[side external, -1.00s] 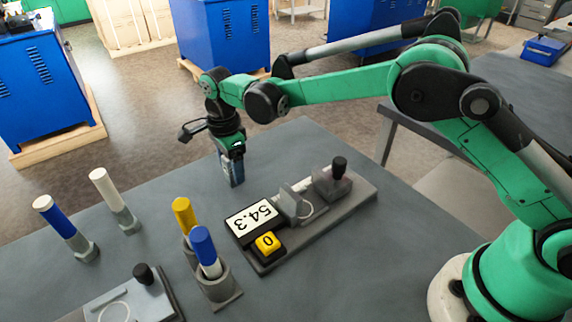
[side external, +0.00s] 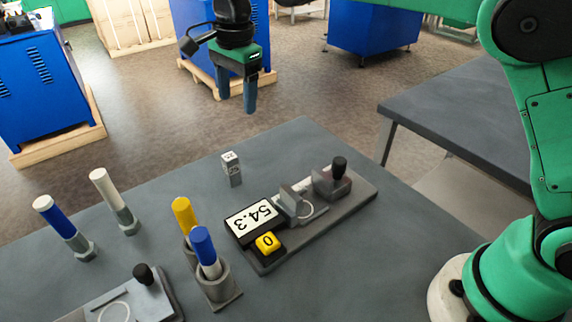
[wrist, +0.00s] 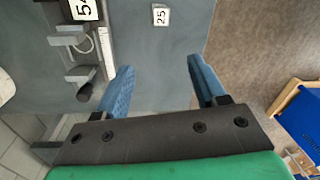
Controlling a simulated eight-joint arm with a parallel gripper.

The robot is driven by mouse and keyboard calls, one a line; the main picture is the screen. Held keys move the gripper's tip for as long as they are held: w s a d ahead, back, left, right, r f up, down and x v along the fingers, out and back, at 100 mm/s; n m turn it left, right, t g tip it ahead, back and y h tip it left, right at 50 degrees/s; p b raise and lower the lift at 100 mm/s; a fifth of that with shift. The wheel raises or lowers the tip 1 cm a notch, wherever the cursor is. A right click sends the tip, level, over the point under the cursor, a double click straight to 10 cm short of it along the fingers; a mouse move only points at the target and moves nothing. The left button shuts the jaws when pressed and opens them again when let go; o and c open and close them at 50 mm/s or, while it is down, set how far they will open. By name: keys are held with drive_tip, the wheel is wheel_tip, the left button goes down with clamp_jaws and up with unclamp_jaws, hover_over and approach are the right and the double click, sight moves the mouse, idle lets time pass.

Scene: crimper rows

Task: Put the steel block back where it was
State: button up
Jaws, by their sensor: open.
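The steel block (side external: 233,172) is a small grey upright block with a pale marked top. It stands on the grey table near its far edge, behind the display of the measuring device. In the wrist view the block (wrist: 161,16) shows its top with the number 25, at the top of the picture. My gripper (side external: 235,103) is open and empty, raised high above and away from the block. In the wrist view its two blue fingers (wrist: 165,85) are spread apart with nothing between them.
Blue, white and yellow-topped cylinders (side external: 115,200) stand at the left. A second fixture (side external: 130,300) lies at the front left. Table around the block is clear.

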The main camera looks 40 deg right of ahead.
drive_tip(key=s+d+r+n+t, duration=0.2)
drive_tip(key=s+d+n+t, duration=0.1)
drive_tip(key=s+d+n, duration=0.45)
drive_tip(key=s+d+f+n+t, duration=0.3)
drive_tip(key=s+d+f+n, duration=0.1)
drive_tip(key=s+n, duration=0.4)
drive_tip(key=shift+s+f, duration=0.6)
drive_tip(key=shift+f, duration=0.05)
